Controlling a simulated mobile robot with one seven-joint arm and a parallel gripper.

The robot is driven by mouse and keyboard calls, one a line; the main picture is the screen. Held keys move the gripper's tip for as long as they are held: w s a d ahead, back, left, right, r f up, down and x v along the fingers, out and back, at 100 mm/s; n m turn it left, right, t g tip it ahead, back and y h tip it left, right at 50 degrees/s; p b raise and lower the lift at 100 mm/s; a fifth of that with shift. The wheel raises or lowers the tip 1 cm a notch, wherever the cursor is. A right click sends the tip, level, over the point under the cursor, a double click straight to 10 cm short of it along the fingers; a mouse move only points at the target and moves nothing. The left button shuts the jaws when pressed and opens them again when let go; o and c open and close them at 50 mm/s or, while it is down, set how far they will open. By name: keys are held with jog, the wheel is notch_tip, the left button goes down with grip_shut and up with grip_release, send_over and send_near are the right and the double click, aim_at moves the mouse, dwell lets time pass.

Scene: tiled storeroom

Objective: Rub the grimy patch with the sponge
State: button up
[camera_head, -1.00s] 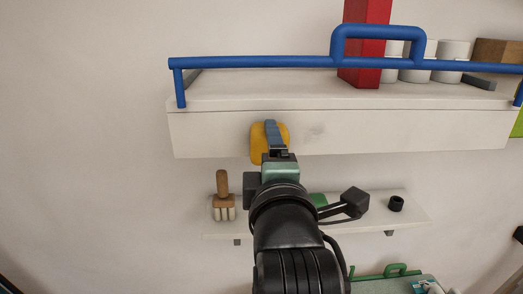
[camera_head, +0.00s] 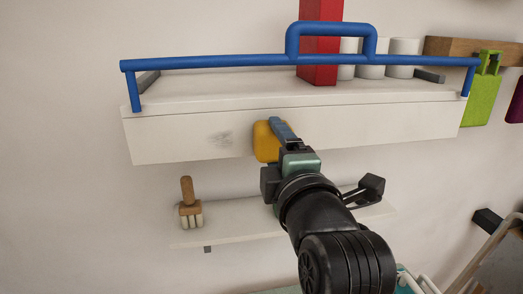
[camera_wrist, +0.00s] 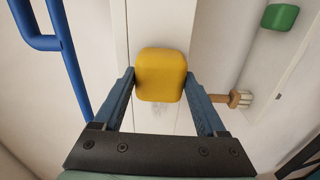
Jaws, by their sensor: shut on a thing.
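The yellow sponge (camera_head: 266,141) is at the front face of the white upper shelf (camera_head: 180,136). My gripper (camera_head: 283,132) is shut on it, with blue fingers on either side; the wrist view shows the sponge (camera_wrist: 161,75) between both fingertips. I cannot tell whether the sponge touches the face. A grey grimy patch (camera_head: 219,140) is on the face just left of the sponge, uncovered. In the wrist view the grimy patch (camera_wrist: 186,113) shows faintly below the sponge. The face directly behind the sponge is hidden.
A blue rail (camera_head: 220,62) runs above the shelf, with a red box (camera_head: 320,45) and white cups (camera_head: 403,58) behind it. Below, a narrow shelf (camera_head: 225,232) holds a wooden-handled brush (camera_head: 188,205). A lime-green item (camera_head: 483,95) hangs at right.

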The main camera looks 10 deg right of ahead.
jog(key=shift+w+b, duration=0.1)
jog(key=shift+b, duration=0.75)
jog(key=shift+a, duration=5.35)
jog(key=s, duration=0.6)
jog(key=shift+s, duration=1.5)
